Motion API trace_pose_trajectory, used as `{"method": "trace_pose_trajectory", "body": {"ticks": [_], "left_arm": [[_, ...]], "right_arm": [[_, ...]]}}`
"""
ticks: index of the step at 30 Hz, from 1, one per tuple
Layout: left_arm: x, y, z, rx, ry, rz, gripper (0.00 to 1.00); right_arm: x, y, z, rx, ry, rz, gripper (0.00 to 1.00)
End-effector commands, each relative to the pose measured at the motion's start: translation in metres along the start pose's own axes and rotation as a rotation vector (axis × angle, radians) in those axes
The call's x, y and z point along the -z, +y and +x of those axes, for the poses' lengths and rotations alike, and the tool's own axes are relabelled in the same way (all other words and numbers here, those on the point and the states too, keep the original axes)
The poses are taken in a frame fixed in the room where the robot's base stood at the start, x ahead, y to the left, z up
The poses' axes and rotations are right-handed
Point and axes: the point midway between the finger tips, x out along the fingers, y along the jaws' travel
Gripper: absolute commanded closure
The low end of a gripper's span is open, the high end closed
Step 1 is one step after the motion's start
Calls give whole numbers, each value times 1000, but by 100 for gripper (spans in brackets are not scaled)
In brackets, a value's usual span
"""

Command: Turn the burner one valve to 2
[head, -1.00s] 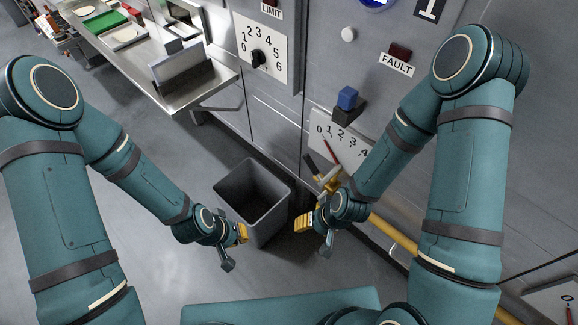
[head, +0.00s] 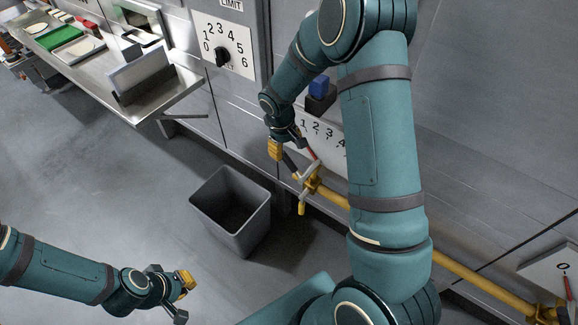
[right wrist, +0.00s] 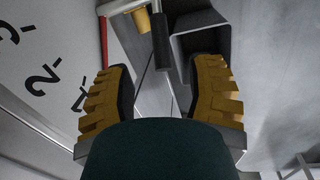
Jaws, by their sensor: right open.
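The burner one valve (head: 313,184) sits on a yellow pipe low on the wall panel, with a dark-gripped lever (head: 290,164). Its white dial plate (head: 327,139) shows 1 to 4 in the head view; my right arm hides part of it. A red pointer (head: 311,152) shows beside the plate; its exact reading cannot be told. My right gripper (head: 291,155) is open at the lever. In the right wrist view, the lever's dark grip (right wrist: 160,50) lies ahead between its yellow fingers, with no contact visible. My left gripper (head: 183,296) is open and empty, over the floor.
A grey bin (head: 231,210) stands on the floor left of the valve. A steel counter (head: 180,92) juts out at upper left.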

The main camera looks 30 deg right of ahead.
Motion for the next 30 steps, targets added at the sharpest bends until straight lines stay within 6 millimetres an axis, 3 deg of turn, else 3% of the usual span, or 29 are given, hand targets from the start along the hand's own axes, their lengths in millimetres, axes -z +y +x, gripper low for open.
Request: {"method": "trace_pose_trajectory", "body": {"ticks": [6,15,29,30], "left_arm": [[1,-4,10,1,5,0,100],[2,-7,18,1,9,1,100],[3,-8,20,1,11,1,100],[3,-8,20,1,11,1,100]], "right_arm": [[-1,-1,48,2,-4,1,46],[-1,-1,93,3,-2,2,46],[0,-1,103,2,1,2,46],[0,-1,103,2,1,2,50]]}}
